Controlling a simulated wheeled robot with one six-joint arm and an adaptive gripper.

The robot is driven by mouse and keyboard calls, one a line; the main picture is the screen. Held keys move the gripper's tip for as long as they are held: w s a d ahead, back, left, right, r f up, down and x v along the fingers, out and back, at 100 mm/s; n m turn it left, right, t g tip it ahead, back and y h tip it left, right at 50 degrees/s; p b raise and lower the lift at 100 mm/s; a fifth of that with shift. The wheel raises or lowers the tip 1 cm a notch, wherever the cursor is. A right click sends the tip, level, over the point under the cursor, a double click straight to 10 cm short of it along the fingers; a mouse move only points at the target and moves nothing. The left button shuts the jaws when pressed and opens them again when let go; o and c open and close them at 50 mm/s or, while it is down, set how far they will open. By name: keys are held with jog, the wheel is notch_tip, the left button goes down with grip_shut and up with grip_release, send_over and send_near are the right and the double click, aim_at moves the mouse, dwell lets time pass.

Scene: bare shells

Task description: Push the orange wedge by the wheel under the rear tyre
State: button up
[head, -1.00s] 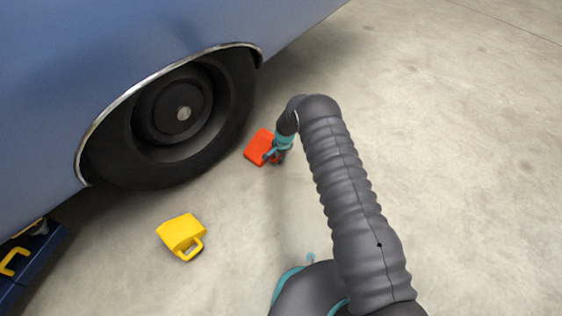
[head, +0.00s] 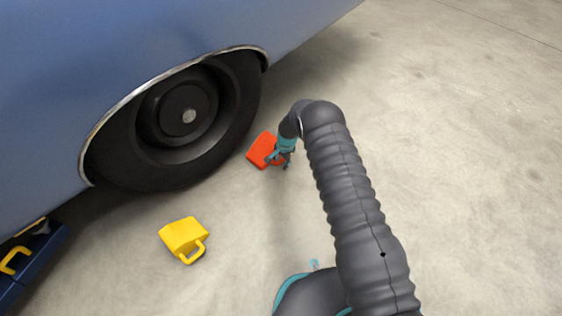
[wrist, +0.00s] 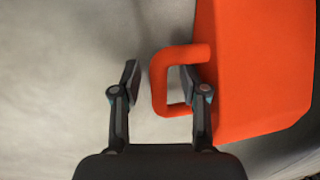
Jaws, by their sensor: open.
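The orange wedge (head: 262,149) lies on the floor just right of the rear tyre (head: 246,105), with a narrow gap between them in the head view. In the wrist view the wedge (wrist: 255,65) fills the right side, and its loop handle (wrist: 159,85) points left. My gripper (head: 279,161) is at the wedge's right side, low near the floor. In the wrist view my gripper (wrist: 160,78) is open, with the handle's outer bar between its fingers. The right finger overlaps the handle's opening; I cannot tell whether it touches.
A yellow wedge (head: 183,236) with a handle lies on the floor in front of the tyre. A dark blue box with a yellow handle (head: 14,262) is at the lower left. The blue car body (head: 90,60) overhangs the tyre. Floor to the right is clear.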

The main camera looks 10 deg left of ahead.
notch_tip(320, 180, up, 12)
jog(key=s+d, duration=0.1)
jog(key=shift+d, duration=0.35)
jog(key=shift+s+f, duration=0.1)
